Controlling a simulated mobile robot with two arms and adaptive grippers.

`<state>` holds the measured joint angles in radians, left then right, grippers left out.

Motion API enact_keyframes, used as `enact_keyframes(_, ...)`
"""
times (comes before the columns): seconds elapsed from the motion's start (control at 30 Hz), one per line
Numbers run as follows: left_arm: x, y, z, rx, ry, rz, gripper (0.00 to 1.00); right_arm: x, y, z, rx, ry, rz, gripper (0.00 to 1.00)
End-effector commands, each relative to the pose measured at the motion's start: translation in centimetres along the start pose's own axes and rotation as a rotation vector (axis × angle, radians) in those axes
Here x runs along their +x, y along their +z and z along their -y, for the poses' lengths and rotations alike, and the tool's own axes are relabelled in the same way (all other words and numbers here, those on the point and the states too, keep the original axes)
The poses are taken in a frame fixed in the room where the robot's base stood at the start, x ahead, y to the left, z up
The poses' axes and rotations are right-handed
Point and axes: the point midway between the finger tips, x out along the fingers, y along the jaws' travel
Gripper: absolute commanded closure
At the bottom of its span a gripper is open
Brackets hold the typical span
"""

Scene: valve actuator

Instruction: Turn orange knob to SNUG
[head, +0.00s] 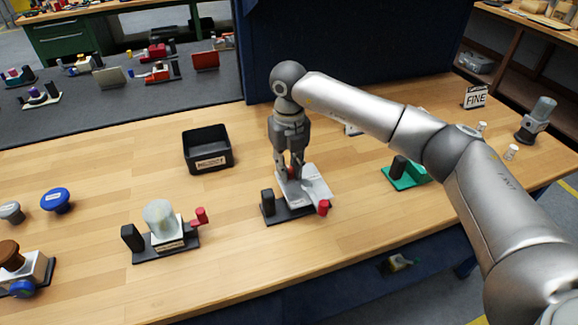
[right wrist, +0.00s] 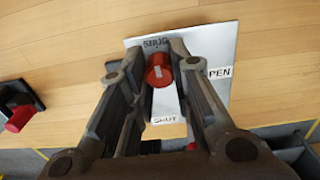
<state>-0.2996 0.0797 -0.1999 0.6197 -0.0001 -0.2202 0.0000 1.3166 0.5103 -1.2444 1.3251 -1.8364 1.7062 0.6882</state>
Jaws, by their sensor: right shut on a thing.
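The orange knob (right wrist: 158,76), which looks red-orange, sits on a white plate (right wrist: 136,58) between my right gripper's fingers in the right wrist view. It bears a small pale mark. Labels read SNUG above it, "PEN" to its right, partly covered, and SHUT below. In the head view the pale plate (head: 316,186) stands on a dark base with a black grip and a red end piece (head: 323,207). My right gripper (head: 290,174) points down over the plate, shut on the knob, which it mostly hides there. My left gripper is not in view.
A dark bin (head: 208,160) stands behind and left of the plate. Another unit with a red handle (head: 200,216) is at left, and a green-based unit (head: 405,178) is at right. A FINE sign (head: 475,97) stands far right. Wood around the plate is mostly clear.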

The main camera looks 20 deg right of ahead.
Motion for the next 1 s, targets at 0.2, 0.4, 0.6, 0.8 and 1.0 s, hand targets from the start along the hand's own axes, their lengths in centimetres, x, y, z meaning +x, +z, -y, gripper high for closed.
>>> enact_keyframes(0.2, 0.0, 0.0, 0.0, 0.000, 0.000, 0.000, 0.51, -0.1, 0.0, 0.0, -0.001, 0.001, 0.001, 0.68)
enact_keyframes(0.4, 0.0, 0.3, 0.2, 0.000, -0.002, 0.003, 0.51, -0.1, 0.0, 0.0, -0.001, 0.000, 0.001, 0.68)
enact_keyframes(0.6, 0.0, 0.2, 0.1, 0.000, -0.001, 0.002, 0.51, -2.2, 0.1, 0.0, -0.001, 0.001, 0.005, 0.68)
enact_keyframes(0.8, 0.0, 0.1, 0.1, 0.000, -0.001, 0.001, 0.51, -6.6, 0.1, 0.0, 0.000, 0.001, 0.005, 0.68)
enact_keyframes(1.0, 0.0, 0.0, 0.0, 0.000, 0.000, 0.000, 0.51, -10.3, 0.0, -0.1, -0.001, 0.001, 0.004, 0.68)
